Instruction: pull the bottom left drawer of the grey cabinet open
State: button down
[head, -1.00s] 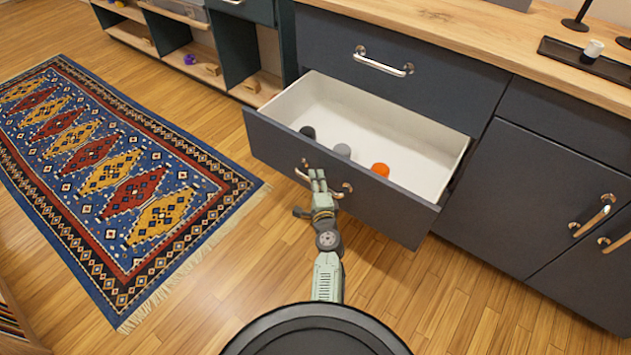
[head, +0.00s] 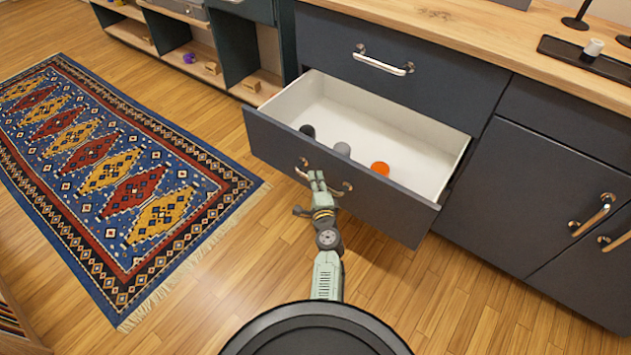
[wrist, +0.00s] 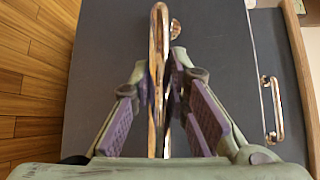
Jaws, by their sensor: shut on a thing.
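The grey cabinet (head: 480,200) stands along the back right. Its bottom left drawer (head: 340,187) is pulled well out, and its white inside shows. In the wrist view, the fingers of my gripper (wrist: 167,95) are shut on the handle bar (wrist: 158,50), one on each side. My gripper hides the handle's middle in the head view.
The drawer above (head: 400,60) is shut. Lower doors with handles (head: 594,215) are on the right. A patterned rug (head: 110,180) lies on the wooden floor at the left. Open shelves (head: 190,60) stand behind. Bare floor lies in front of the drawer.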

jog(key=shift+a, duration=0.1)
jog(key=s+a, duration=0.2)
jog(key=s, duration=0.1)
jog(key=shift+s+a, duration=0.15)
jog(key=shift+s, duration=0.05)
jog(key=c, duration=1.5)
grip_release()
jog(key=shift+c, duration=0.2)
